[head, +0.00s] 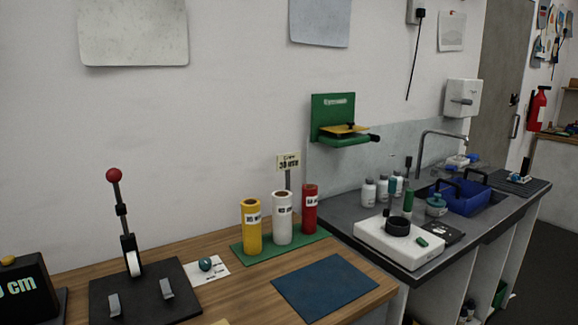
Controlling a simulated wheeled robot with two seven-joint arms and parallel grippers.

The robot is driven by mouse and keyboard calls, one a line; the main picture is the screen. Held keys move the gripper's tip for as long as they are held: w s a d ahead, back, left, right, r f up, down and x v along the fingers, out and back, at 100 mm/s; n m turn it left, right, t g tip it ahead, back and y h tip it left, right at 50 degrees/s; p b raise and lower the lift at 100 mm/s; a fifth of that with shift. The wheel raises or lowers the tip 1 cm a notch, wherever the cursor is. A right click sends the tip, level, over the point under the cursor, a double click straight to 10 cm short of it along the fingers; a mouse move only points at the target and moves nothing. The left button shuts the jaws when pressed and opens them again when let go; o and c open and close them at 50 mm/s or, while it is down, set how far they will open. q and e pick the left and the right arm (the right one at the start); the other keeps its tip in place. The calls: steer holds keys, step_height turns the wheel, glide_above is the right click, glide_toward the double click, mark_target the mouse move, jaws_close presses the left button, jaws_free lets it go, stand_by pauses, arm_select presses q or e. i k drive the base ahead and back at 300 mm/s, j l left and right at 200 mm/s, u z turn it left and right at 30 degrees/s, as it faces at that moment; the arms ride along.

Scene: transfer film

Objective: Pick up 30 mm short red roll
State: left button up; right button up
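A red roll (310,216) stands upright at the right end of a green mat (288,252) on the wooden bench. It carries a white label too small to read surely. A white roll (283,229) stands just to its left, and a yellow roll (251,240) stands left of that. A small sign (288,162) on a post rises behind the rolls; it seems to read 30 mm. Neither of my grippers shows in the head view.
A blue mat (325,287) lies bare in front of the rolls. A black lever press (133,265) stands at the left. A grey counter at the right holds a white device (385,241), bottles and a blue basin (465,200). A green wall bracket (334,112) hangs above.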

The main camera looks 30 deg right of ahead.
mark_target(309, 194)
steer(key=k+l, duration=0.1)
steer(key=l, duration=0.4)
steer(key=k+l, duration=0.1)
steer(key=l, duration=0.4)
steer(key=k+l, duration=0.1)
steer(key=l, duration=0.4)
steer(key=k+l, duration=0.15)
steer(key=l, duration=0.35)
steer(key=k+l, duration=0.1)
steer(key=l, duration=0.35)
